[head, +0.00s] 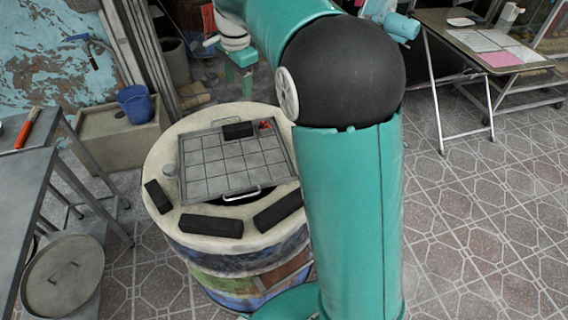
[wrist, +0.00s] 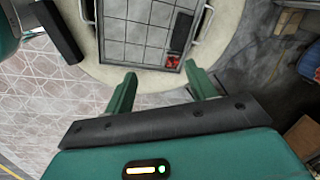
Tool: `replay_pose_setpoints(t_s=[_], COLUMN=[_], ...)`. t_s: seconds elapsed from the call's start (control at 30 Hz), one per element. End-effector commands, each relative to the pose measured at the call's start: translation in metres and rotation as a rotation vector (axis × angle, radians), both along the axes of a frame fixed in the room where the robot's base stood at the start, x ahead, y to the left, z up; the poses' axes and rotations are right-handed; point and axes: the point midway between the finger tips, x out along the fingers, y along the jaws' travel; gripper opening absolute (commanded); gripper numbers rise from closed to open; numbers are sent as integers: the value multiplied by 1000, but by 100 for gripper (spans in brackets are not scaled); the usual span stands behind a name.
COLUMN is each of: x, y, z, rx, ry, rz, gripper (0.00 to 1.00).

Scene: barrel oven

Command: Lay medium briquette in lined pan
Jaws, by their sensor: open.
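The lined pan (head: 215,172) is a shallow metal tray with a grey tile grid and wire handles, lying on the round oven top. One black briquette (head: 238,130) lies in it at the back edge, beside a small red item (head: 265,125). Three black briquettes lie on the rim: a left one (head: 158,196), a front one (head: 210,226) and a right one (head: 278,210). I cannot tell surely which is medium. In the wrist view my gripper (wrist: 162,84) is open and empty, near the pan's corner, with a rim briquette (wrist: 58,30) at upper left.
The painted barrel oven (head: 240,270) stands on a patterned tile floor. A metal table (head: 25,150) is at left, with a round lid (head: 62,274) below. A paper-covered table (head: 490,45) stands at back right.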

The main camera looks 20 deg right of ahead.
Motion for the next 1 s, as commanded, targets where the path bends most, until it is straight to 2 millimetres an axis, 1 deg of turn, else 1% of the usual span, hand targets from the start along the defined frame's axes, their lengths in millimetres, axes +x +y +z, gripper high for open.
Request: replay_pose_setpoints(t_s=[0.03,0.17,0.2,0.33,0.43,0.57,0.6,0.73,0.8,0.9,1.0], x=[-20,-67,-83,-132,-170,-219,-233,-277,-294,-310,-317], y=[0,-1,-1,1,2,3,3,4,4,4,4], z=[14,35,40,50,51,45,42,25,16,5,-1], rx=[-7,-38,-50,-96,-139,-205,-229,-307,-346,-385,-403], ry=[-25,-81,-98,-154,-194,-241,-256,-292,-307,-318,-322], rz=[63,242,296,475,612,787,840,1007,1080,1153,1188], gripper=[56,56,56,56,56,56,56,56,56,56,56])
